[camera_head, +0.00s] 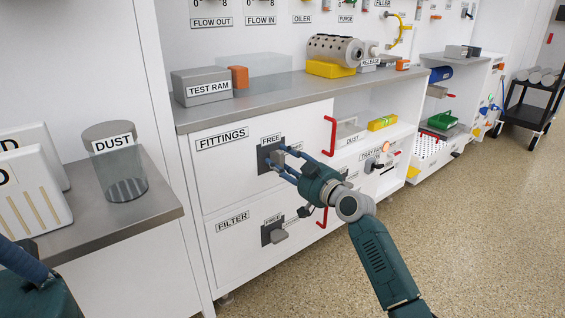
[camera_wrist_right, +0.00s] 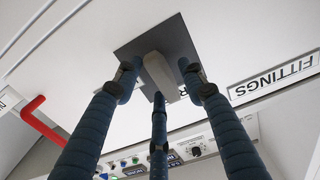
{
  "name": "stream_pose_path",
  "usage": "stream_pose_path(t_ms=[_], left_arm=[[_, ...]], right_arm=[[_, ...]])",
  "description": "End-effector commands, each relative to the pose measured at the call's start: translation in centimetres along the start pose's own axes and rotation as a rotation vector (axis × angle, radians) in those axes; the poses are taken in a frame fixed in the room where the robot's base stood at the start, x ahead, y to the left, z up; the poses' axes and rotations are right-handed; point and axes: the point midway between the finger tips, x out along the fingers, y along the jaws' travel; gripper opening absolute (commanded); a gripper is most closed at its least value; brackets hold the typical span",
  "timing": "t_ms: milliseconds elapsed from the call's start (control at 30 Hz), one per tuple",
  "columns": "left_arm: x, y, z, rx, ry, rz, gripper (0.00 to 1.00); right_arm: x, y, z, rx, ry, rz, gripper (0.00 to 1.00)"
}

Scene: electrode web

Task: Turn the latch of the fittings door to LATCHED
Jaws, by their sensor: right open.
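The fittings door (camera_head: 222,166) is a white panel, closed flush as far as I can see, with a red handle (camera_head: 330,136) at its right edge. Its latch is a grey lever on a dark square plate (camera_head: 264,158), under a sign reading FREE. In the right wrist view the latch lever (camera_wrist_right: 160,75) stands between the fingers. My right gripper (camera_head: 277,160) is open at the latch, its blue fingers around the lever; I cannot tell whether they touch it. Part of my left arm shows at the lower left; its finger state cannot be made out.
Below is the filter door with its own latch (camera_head: 274,234), also marked FREE. The grey worktop (camera_head: 300,87) above carries the test ram block (camera_head: 202,86). A dust jar (camera_head: 120,175) stands on the left counter.

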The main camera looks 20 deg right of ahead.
Motion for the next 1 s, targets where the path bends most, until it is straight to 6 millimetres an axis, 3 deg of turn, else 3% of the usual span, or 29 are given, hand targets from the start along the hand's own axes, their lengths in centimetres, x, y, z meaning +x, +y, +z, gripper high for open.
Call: stream_pose_path(t_ms=[33,233,667,933,1000], left_arm=[[0.0,0.0,0.0,0.000,0.000,0.000,0.00],[0.0,0.0,0.0,0.000,0.000,0.000,0.00],[0.3,-0.1,-0.2,-0.001,0.005,-0.002,0.00],[-0.1,-0.3,0.3,-0.006,-0.032,-0.016,0.00],[-0.9,-0.3,0.8,-0.007,-0.066,-0.022,0.00]], right_arm=[[0.0,0.0,0.0,0.000,0.000,0.000,0.39],[0.0,0.0,0.0,0.000,0.000,0.000,0.00],[0.0,0.0,0.0,0.063,-0.001,0.000,0.00],[0.0,0.1,-0.1,0.253,0.000,0.000,0.00],[0.0,0.1,-0.1,0.318,-0.001,0.000,0.00]])
